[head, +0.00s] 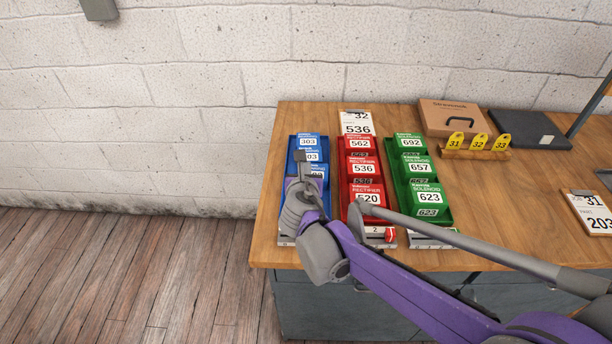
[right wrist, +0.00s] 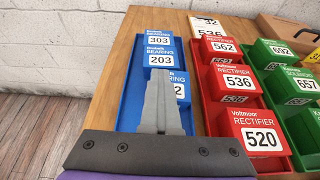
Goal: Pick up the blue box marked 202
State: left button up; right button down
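A blue tray (head: 291,160) on the wooden bench holds a column of blue bearing boxes. The far box (right wrist: 159,42) reads 303 and the one in front of it (right wrist: 161,61) reads 203. A third blue box (right wrist: 179,88) is nearer; only a final 2 of its number shows in the right wrist view, the rest hidden behind my fingers. My right gripper (head: 308,166) is over the near part of the blue tray, its fingers in front of this third box. I cannot tell whether they touch it or how far they are apart. My left gripper is not in view.
A red tray (head: 341,190) of rectifier boxes stands right beside the blue one, then a green tray (head: 443,190) of solenoid boxes. Behind are a cardboard case (head: 452,116), yellow numbered tags (head: 479,143) and a dark case (head: 530,130). The bench's left edge is close to the blue tray.

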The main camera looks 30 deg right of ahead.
jog(key=shift+r, duration=0.85)
jog(key=shift+c, duration=1.6)
grip_release()
